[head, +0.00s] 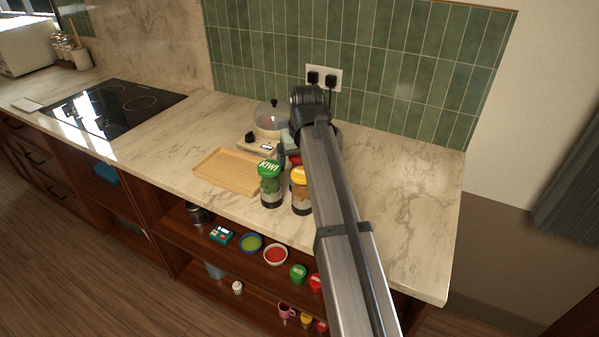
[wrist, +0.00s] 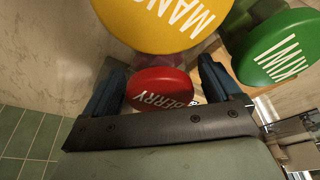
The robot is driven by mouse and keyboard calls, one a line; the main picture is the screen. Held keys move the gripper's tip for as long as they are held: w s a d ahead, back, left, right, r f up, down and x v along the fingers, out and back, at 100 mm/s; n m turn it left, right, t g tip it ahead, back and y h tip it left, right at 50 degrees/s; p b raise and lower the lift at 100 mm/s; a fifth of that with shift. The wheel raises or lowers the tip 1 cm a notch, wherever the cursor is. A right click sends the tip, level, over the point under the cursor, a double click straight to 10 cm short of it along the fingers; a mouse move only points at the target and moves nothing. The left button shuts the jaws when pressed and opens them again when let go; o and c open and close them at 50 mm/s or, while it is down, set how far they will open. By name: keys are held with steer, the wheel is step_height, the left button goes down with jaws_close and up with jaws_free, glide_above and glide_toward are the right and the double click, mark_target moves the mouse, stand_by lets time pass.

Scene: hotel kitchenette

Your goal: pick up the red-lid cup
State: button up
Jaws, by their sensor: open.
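The red-lid cup (wrist: 160,84) shows its lid, lettered "BERRY", between my fingers in the wrist view. In the head view a small part of its red lid (head: 294,158) shows behind the yellow-lid cup, and my arm hides the rest. My gripper (wrist: 162,64) is open, with one blue finger on each side of the red lid. I cannot tell whether the fingers touch the cup.
The yellow-lid mango cup (head: 299,176) stands close in front of the red-lid cup, with the green-lid kiwi cup (head: 270,170) to its left. A wooden tray (head: 210,170) and a glass-lidded pot (head: 271,116) are on the left. The counter at right is clear.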

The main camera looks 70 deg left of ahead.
steer(key=shift+c, duration=0.5)
steer(key=c, duration=1.2)
steer(key=shift+r, duration=0.1)
step_height(320, 180, up, 9)
steer(key=w+a+r, duration=0.1)
steer(key=w+a, duration=0.9)
steer(key=a, duration=0.1)
steer(key=w+a+r, duration=0.1)
steer(key=w+a, duration=0.4)
steer(key=a, duration=0.1)
steer(key=shift+r, duration=0.35)
